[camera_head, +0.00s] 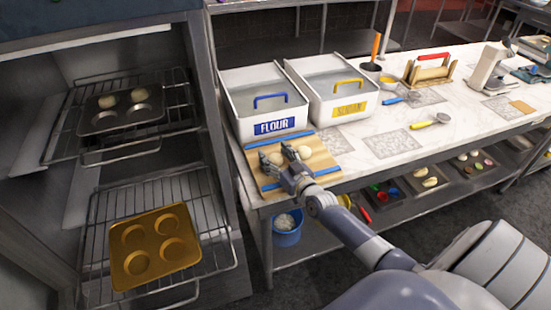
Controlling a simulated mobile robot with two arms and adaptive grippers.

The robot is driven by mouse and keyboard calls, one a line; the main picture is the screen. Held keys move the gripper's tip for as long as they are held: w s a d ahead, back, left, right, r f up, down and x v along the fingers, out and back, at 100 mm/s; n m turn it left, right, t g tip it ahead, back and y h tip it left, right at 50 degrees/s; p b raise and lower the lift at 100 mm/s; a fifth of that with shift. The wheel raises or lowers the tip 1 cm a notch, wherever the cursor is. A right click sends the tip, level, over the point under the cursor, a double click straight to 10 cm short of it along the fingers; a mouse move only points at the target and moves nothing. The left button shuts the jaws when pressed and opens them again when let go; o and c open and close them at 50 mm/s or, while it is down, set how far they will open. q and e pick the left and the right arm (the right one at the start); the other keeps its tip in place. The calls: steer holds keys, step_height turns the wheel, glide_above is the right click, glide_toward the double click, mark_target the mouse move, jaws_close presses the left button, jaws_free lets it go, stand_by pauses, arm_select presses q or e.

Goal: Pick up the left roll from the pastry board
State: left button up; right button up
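The wooden pastry board (322,162) with blue strips lies at the left end of the white counter. Two pale dough rolls sit on it, the left roll (276,158) and the right roll (304,152). My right gripper (276,153) reaches in over the board from the lower right. Its fingers are spread, one on each side of the left roll. I cannot tell whether they touch it. The right roll lies just right of the right finger and is partly hidden. My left gripper is not in view.
White flour (262,98) and sugar (335,90) bins stand behind the board. At left, an open oven's upper rack holds a muffin tin (120,119) with two rolls. A golden muffin tin (155,246) sits on the lower rack. A blue bucket (287,236) stands below the counter.

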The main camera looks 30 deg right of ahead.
steer(key=c, duration=0.5)
steer(key=shift+o, duration=0.2)
